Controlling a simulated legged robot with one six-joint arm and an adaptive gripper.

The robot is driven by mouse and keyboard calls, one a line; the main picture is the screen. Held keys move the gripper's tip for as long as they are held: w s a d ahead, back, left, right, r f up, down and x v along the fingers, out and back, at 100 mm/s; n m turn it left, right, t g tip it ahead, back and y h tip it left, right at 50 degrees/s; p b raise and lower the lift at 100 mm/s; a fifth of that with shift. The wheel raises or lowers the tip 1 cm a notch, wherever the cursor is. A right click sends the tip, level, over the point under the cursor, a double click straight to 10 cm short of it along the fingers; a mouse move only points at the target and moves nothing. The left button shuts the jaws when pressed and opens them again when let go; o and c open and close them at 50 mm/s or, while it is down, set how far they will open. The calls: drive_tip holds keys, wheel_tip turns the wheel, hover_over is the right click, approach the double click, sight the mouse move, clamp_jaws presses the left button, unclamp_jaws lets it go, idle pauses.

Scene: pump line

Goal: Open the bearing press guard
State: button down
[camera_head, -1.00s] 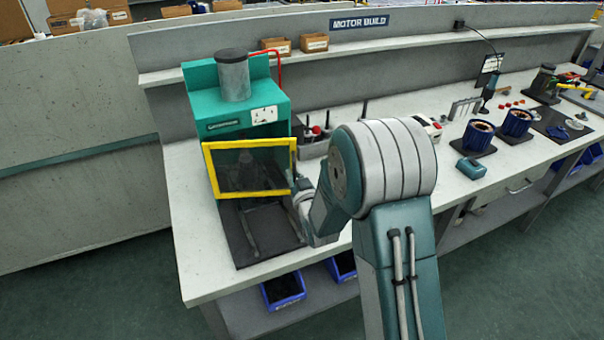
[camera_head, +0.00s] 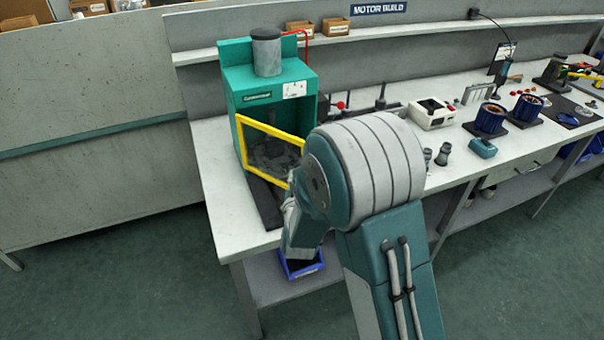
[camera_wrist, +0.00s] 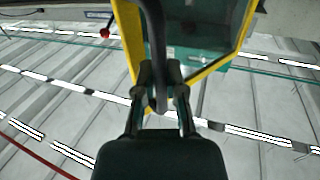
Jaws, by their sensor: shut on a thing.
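The bearing press (camera_head: 270,87) is a teal machine with a grey cylinder on top, at the left end of the bench. Its guard (camera_head: 272,130) is a yellow frame with a see-through pane. The guard stands at an angle to the press front, its right side out toward me, with its left side near the press. In the wrist view, my gripper (camera_wrist: 160,78) is shut on the guard's dark bar handle (camera_wrist: 155,40), with the yellow frame (camera_wrist: 128,45) just behind. In the head view my arm hides the handle and the guard's right end.
The white bench (camera_head: 225,185) carries a white box device (camera_head: 432,113) and blue motor stators (camera_head: 490,118) to the right. A blue bin (camera_head: 302,264) is on the lower shelf. Floor left of the bench is clear.

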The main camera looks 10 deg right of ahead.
drive_tip(key=s+a+m+g+h, duration=0.1)
drive_tip(key=s+a+m+h, duration=0.1)
drive_tip(key=a, duration=0.6)
drive_tip(key=s+a+m+g+h, duration=0.1)
drive_tip(key=s+a+m+h, duration=0.1)
drive_tip(key=a+h, duration=0.3)
drive_tip(key=shift+s+a+m, duration=0.3)
drive_tip(key=shift+s+a, duration=0.2)
drive_tip(key=shift+a, duration=1.15)
drive_tip(key=c, duration=0.7)
unclamp_jaws()
